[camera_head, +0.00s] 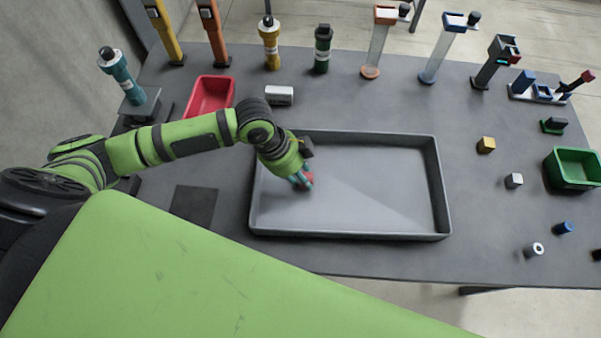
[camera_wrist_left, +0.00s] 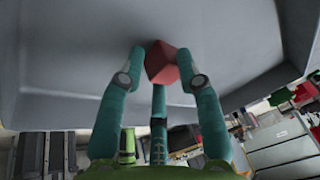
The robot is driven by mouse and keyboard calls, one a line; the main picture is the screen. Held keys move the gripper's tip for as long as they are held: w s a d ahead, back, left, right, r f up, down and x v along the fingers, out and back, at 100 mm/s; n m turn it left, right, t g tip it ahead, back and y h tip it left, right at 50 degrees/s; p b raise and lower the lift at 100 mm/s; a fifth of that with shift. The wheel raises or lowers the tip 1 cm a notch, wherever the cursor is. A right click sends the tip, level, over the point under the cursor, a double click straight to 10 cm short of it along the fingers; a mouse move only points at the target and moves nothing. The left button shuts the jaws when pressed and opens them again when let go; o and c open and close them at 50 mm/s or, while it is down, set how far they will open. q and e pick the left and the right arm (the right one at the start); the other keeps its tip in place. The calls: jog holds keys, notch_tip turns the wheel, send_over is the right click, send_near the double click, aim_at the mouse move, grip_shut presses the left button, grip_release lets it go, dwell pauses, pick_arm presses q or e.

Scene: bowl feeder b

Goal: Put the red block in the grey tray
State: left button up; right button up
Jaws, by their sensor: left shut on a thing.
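The red block (camera_wrist_left: 161,63) is between the fingers of my left gripper (camera_wrist_left: 162,75) in the left wrist view. The gripper is shut on it. In the head view my left gripper (camera_head: 303,180) is over the left part of the grey tray (camera_head: 350,235), inside its walls, with the red block (camera_head: 309,181) at its fingertips. The block is near the tray floor; I cannot tell if it touches it. The fingers partly hide the block. The tray is otherwise empty. My right gripper is not in view.
A green bin (camera_head: 573,168), a yellow block (camera_head: 486,145) and several small parts lie to the right. Several upright dispensers line the table's back edge.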

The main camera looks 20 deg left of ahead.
pick_arm(q)
jog(key=shift+f, duration=0.5)
jog(key=shift+f, duration=0.1)
jog(key=o, duration=1)
jog(key=shift+c, duration=0.2)
jog(key=v, duration=1.2)
jog(key=shift+b, duration=0.4)
